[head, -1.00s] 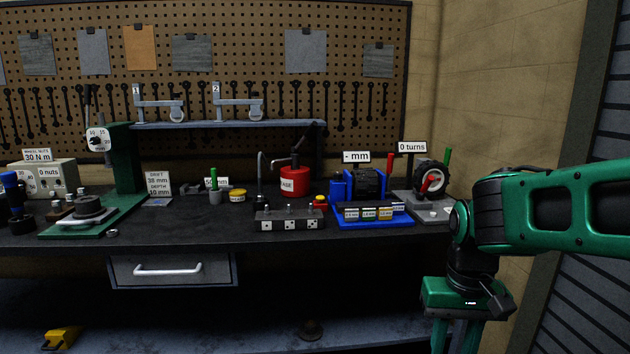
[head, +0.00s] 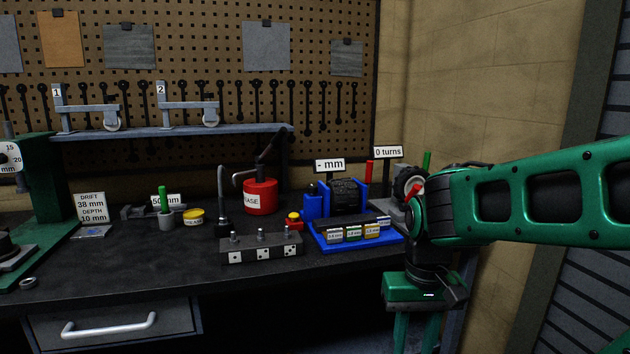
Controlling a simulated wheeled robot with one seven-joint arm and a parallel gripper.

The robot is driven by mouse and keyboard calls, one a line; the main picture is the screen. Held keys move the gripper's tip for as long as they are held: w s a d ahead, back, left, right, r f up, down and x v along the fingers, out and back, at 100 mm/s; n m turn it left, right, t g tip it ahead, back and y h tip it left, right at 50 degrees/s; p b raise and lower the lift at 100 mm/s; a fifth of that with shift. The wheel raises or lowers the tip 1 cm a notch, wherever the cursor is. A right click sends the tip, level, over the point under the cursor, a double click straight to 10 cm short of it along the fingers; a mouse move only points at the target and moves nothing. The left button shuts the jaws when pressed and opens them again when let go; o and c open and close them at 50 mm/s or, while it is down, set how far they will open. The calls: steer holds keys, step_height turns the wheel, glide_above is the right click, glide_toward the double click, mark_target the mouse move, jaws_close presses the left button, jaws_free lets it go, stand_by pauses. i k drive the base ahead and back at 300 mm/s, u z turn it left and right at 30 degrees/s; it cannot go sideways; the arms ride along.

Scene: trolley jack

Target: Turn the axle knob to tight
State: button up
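A grey stand with a dark wheel (head: 408,181) sits at the right end of the bench, below a sign reading "0 turns" (head: 388,152). A red knob or lever (head: 415,193) shows at the wheel's front, partly hidden by my arm. It looks like the axle knob, but its tight marking is not readable. A green upright handle (head: 427,161) stands behind it. My gripper (head: 415,332) points down in front of the bench's right end, below and apart from the knob. Its fingers are spread with an empty gap. Their tips run to the bottom edge of the picture.
A blue fixture (head: 340,197) under a "- mm" sign and a blue tray (head: 322,242) of labelled shims stand left of the wheel stand. A block with several posts (head: 262,248) and a red grease can (head: 260,196) are further left. A wall is close on the right.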

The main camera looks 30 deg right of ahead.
mark_target(312, 190)
steer(key=z, duration=0.45)
steer(key=i, duration=1.1)
steer(key=z, duration=0.6)
